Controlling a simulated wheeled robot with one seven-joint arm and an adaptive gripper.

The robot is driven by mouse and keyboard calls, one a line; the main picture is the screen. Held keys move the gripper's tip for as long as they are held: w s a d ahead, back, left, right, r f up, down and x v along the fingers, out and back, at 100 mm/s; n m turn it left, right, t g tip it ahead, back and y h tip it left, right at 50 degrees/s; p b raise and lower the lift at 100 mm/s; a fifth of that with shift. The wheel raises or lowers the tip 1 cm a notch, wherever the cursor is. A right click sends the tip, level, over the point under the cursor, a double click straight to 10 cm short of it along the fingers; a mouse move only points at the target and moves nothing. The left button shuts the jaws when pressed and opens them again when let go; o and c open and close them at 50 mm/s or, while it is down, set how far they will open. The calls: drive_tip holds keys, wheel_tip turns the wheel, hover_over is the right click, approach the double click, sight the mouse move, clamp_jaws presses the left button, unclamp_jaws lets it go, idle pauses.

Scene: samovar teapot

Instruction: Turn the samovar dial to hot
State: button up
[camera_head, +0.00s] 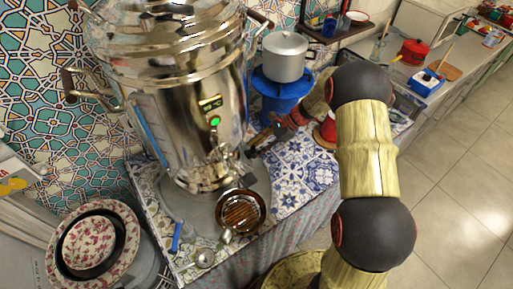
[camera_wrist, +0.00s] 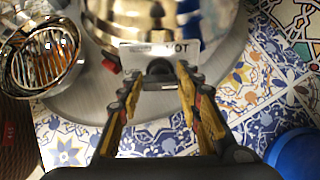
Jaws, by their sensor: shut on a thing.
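The shiny metal samovar (camera_head: 190,115) stands on the tiled counter, with a lit green display on its front. In the wrist view its lower body (camera_wrist: 150,15) fills the top. A white label (camera_wrist: 185,50) there ends in the letters "OT"; its left part is hard to read. The dark dial (camera_wrist: 160,72) sits just below the label, between my fingertips. My gripper (camera_wrist: 160,82) is shut on it, one finger on each side. In the head view my gripper (camera_head: 260,146) reaches the samovar's lower front from the right. The dial's exact pointing direction is unclear.
A round strainer drip bowl (camera_head: 241,212) stands below the samovar's front; it also shows in the wrist view (camera_wrist: 42,55). A blue stand (camera_head: 277,92) with a grey pot (camera_head: 285,56) is behind my gripper. Patterned bowls (camera_head: 95,245) are at lower left.

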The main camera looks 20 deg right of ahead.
drive_tip(key=c, duration=0.3)
drive_tip(key=shift+n, duration=0.3)
drive_tip(key=shift+c, duration=0.2)
drive_tip(key=n+b, duration=0.2)
drive_tip(key=n, duration=0.1)
drive_tip(key=shift+s+f+n+t, duration=0.1)
drive_tip(key=shift+n+t, duration=0.2)
drive_tip(key=shift+t, duration=0.1)
drive_tip(key=n+b, duration=0.2)
drive_tip(key=n, duration=0.1)
drive_tip(key=shift+s+f+b, duration=0.1)
drive_tip(key=shift+b, duration=0.2)
drive_tip(key=shift+s+n+t+b, duration=0.1)
drive_tip(key=shift+n+t+b, duration=0.3)
drive_tip(key=shift+n+b, duration=1.35)
drive_tip(key=shift+n, duration=0.35)
drive_tip(key=o, duration=1.2)
drive_tip(key=shift+c, duration=0.2)
